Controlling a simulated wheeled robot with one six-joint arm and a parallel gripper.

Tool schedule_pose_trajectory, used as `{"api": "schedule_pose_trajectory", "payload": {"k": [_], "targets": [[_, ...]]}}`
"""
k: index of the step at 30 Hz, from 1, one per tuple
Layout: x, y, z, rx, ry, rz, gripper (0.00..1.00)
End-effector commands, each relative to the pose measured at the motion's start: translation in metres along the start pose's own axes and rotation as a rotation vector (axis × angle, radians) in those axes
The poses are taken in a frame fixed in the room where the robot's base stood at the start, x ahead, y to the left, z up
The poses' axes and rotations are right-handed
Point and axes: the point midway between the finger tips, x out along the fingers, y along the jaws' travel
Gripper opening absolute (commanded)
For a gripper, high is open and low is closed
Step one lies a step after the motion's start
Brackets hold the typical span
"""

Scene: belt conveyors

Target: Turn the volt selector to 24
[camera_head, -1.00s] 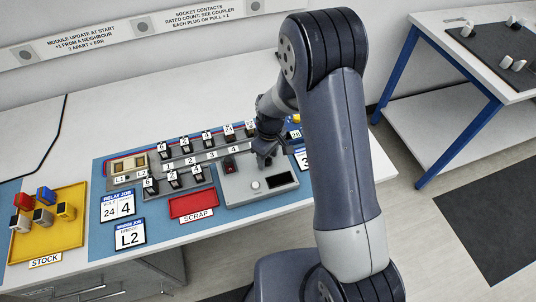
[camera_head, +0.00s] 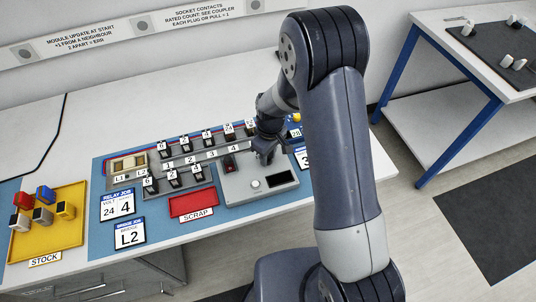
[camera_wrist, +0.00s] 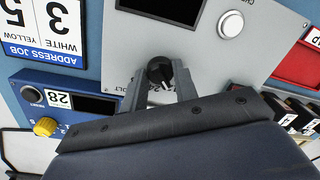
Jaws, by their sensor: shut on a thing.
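The volt selector (camera_wrist: 160,72) is a black round knob with a light pointer mark, on a grey panel (camera_wrist: 190,45). In the wrist view the knob sits between the two fingers of my gripper (camera_wrist: 160,80), which is shut on it. The printed VOLT label and its numbers show only in part, upside down, behind the fingers. In the head view my gripper (camera_head: 264,155) is down at the back right of the grey panel (camera_head: 234,186), and the knob is hidden there.
The grey panel carries a dark display (camera_head: 280,179), a white button (camera_head: 255,183) and a red switch (camera_head: 229,162). A red scrap tray (camera_head: 194,206) lies to its left. The relay job card (camera_head: 117,205) reads volt 24. A blue unit with a yellow knob (camera_wrist: 45,126) stands close by.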

Motion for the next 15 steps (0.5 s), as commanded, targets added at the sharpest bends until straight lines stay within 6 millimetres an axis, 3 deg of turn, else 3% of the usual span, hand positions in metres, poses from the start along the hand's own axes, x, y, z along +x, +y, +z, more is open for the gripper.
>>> {"api": "schedule_pose_trajectory", "payload": {"k": [15], "targets": [[0.0021,0.0003,0.0002,0.352,0.027,0.001,0.05]]}}
